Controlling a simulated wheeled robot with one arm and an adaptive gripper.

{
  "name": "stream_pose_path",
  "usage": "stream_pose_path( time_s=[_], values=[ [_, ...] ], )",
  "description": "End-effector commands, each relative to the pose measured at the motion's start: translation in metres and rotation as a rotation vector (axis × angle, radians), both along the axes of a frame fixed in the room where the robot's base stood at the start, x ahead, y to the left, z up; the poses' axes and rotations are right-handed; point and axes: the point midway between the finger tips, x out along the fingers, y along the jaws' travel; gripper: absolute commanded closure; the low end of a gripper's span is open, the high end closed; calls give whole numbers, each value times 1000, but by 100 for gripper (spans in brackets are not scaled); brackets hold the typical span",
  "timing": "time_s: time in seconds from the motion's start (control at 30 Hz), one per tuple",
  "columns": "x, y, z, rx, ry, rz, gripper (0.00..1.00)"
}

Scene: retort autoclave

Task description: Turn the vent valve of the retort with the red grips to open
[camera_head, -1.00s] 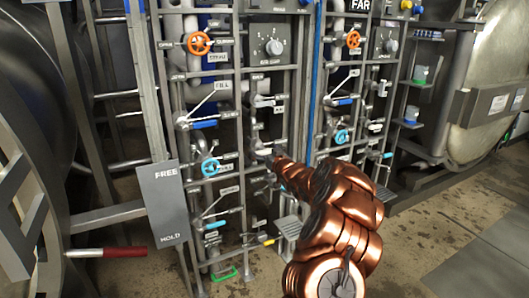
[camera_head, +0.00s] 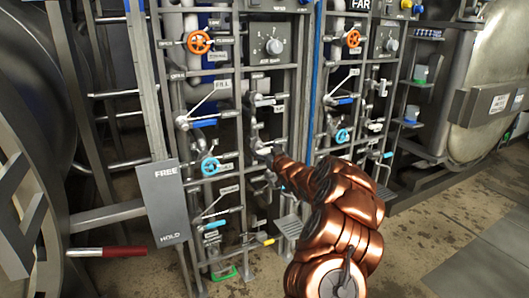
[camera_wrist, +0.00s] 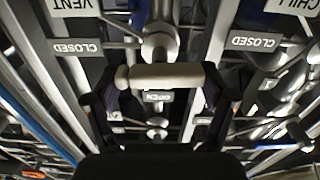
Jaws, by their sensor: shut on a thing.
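The vent valve's pale grip (camera_wrist: 165,76) lies crosswise between the two dark fingers of my gripper (camera_wrist: 160,84) in the wrist view. The gripper is shut on it. The valve's grey metal body (camera_wrist: 160,42) is just above the grip. The wrist view is upside down: a VENT sign (camera_wrist: 75,6) is at the top left, a CLOSED label (camera_wrist: 77,47) below it, and an OPEN label (camera_wrist: 157,97) shows just under the grip. In the head view my copper arm reaches the rack, and the gripper (camera_head: 268,162) is small and partly hidden there. A red grip (camera_head: 125,251) marks the left retort.
Orange (camera_head: 199,42) and blue (camera_head: 210,166) handwheels and several levers crowd the rack near my arm. A grey FREE/HOLD panel (camera_head: 169,204) stands at the left. A second retort (camera_head: 488,85) is at the right. The floor (camera_head: 440,245) at lower right is clear.

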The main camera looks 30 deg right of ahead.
Motion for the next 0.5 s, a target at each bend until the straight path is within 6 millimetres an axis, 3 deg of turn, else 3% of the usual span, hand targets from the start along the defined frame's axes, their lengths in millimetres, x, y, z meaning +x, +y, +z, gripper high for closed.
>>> stream_pose_path(
  time_s=[0.5],
  values=[
    [0, 2, -5, -332, 31, 1, 52]
  ],
)
